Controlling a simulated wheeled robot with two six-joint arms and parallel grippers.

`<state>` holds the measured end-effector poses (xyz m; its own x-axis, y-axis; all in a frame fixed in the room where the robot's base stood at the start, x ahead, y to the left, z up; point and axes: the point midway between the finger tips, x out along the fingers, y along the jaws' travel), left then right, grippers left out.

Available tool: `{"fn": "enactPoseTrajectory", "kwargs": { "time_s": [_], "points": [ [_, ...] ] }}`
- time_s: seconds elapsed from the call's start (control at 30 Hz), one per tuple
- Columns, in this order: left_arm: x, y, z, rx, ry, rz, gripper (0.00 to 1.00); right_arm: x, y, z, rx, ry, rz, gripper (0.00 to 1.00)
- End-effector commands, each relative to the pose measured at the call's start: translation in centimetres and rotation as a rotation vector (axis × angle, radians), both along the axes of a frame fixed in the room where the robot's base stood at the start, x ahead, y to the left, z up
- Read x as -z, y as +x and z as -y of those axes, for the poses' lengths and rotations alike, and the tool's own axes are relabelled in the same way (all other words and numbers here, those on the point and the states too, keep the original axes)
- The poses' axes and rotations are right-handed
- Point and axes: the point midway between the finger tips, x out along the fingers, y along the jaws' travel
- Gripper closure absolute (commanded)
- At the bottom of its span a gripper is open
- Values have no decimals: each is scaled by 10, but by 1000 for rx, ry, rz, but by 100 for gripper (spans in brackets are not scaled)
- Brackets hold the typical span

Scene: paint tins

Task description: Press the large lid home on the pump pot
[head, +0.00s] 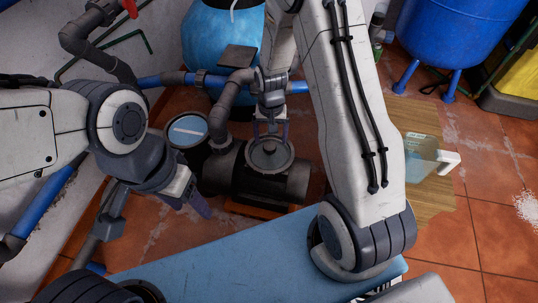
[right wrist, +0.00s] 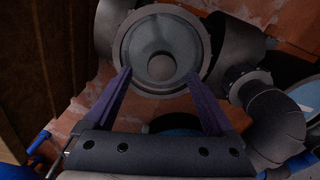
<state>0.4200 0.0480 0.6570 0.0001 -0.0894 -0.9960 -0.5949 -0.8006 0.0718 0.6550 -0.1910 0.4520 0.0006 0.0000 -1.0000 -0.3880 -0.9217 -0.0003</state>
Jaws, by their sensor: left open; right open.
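The pump pot (head: 233,182) is a dark horizontal body in the middle of the head view, with a round upright mouth. The large lid (head: 270,152), a grey disc with a round centre knob, lies over that mouth. In the right wrist view the lid (right wrist: 146,39) sits inside a wider ring; I cannot tell whether it is fully down. My left gripper (head: 188,200) is open and empty, left of the pump pot.
A round tub with a pale blue top (head: 187,130) stands close left of the pump. Grey and blue pipes (head: 228,97) run behind it. A blue tank (head: 455,40) and a clear jug (head: 421,158) are at right. A blue surface (head: 230,255) lies in front.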

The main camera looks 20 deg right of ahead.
Motion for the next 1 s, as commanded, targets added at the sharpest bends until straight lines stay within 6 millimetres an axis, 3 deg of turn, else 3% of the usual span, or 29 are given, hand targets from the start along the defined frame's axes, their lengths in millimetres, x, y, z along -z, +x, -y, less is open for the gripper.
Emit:
{"fn": "enactPoseTrajectory", "kwargs": {
  "time_s": [0.3,0.57,0.67,0.8,0.83,1.0],
  "points": [
    [30,0,0,0,0,0,40,46,0,-3,0,0,-2,11],
    [29,0,0,0,0,0,40,48,1,-3,0,0,0,11],
    [29,0,0,0,0,0,40,48,1,-3,0,0,0,42],
    [29,0,0,0,0,0,40,48,0,-3,0,0,0,95],
    [29,0,0,0,0,0,40,48,0,-3,0,0,0,100],
    [29,0,0,0,0,0,40,48,1,-3,0,0,0,100]
  ]
}}
